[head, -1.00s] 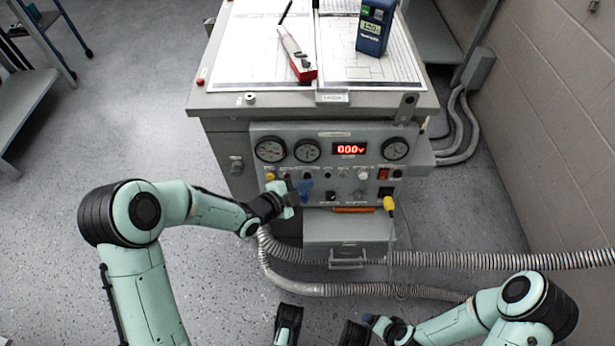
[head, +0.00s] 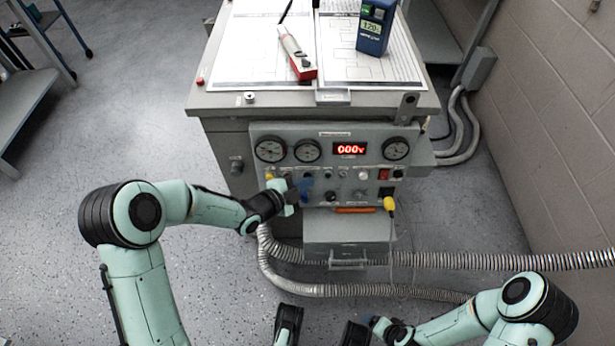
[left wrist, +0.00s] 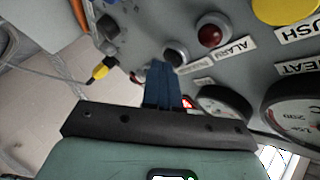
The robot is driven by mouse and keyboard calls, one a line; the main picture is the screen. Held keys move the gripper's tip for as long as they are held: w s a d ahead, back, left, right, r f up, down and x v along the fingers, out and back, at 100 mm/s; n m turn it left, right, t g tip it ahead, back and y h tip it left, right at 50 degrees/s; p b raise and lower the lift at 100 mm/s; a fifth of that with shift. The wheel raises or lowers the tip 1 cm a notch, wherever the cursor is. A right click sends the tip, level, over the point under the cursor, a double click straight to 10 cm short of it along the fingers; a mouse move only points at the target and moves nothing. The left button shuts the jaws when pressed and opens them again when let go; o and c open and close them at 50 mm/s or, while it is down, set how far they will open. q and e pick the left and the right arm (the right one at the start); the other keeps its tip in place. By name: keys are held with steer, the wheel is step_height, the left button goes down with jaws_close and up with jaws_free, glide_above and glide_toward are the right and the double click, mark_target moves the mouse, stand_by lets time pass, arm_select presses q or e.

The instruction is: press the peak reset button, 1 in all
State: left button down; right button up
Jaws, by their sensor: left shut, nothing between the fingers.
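The grey control panel (head: 345,155) on the cabinet front carries a row of buttons under its gauges. My left gripper (head: 305,186) is at this row, toward its left part. In the left wrist view its blue fingers (left wrist: 160,84) are shut and empty, tips close to a dark round button (left wrist: 176,54). I cannot tell whether they touch it. Its label is partly covered and not readable, so I cannot confirm it as the peak reset button. My right gripper (head: 373,321) is small at the bottom of the head view, away from the panel; its jaw state is unclear.
Beside the dark button are a red button (left wrist: 212,32) marked ALARM and a yellow button (left wrist: 286,8) marked PUSH. A red display (head: 350,149) reads 000V. A yellow plug (head: 389,204) hangs at the panel's lower right. Grey hoses (head: 450,259) run below.

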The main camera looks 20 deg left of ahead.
arm_select(q)
steer(key=shift+s+d+r, duration=0.15)
steer(key=shift+s+d, duration=0.05)
steer(key=shift+s, duration=0.6)
steer(key=s, duration=0.1)
steer(key=s+d, duration=0.1)
steer(key=s, duration=0.1)
steer(key=s+r, duration=0.1)
steer(key=shift+s+d, duration=0.2)
steer(key=shift+s, duration=0.2)
stand_by(0.7)
